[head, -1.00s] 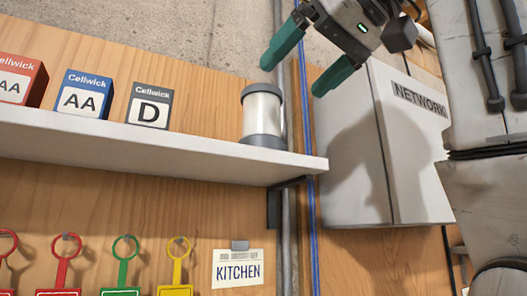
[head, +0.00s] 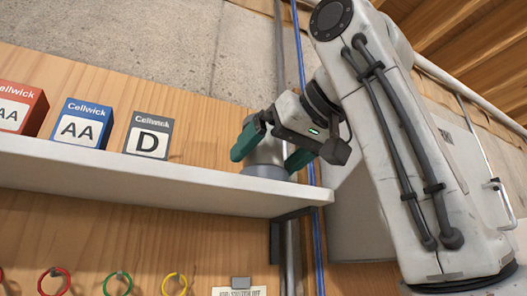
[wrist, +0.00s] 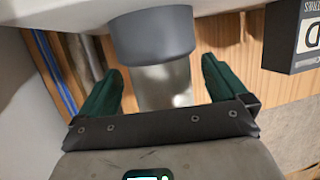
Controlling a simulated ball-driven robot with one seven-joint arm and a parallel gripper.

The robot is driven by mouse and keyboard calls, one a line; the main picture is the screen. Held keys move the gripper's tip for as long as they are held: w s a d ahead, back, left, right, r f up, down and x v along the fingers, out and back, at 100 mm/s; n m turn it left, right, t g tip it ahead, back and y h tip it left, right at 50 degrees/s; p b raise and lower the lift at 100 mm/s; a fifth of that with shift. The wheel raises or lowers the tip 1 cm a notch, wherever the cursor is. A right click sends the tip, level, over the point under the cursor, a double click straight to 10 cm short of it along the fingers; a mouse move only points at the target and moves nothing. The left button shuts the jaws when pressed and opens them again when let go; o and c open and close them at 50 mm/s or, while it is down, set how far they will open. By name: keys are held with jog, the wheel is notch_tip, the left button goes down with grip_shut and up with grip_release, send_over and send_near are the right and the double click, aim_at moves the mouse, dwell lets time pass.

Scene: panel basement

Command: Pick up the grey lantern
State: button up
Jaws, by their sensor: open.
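The grey lantern (head: 266,171) stands upright at the right end of the white shelf. It has a grey base and a pale body, and my gripper hides its upper part in the head view. My gripper (head: 268,157) is at the lantern with its green fingers apart, one on each side. In the wrist view the lantern's grey base (wrist: 152,35) and pale body (wrist: 163,85) lie between the open fingers (wrist: 160,85), with a gap visible on both sides.
Blue cables (head: 304,80) and a pipe run behind the shelf's right end.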

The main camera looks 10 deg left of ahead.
jog(key=shift+x, duration=0.9)
jog(key=c, duration=1.3)
jog(key=shift+r, duration=0.1)
jog(key=shift+c, duration=0.5)
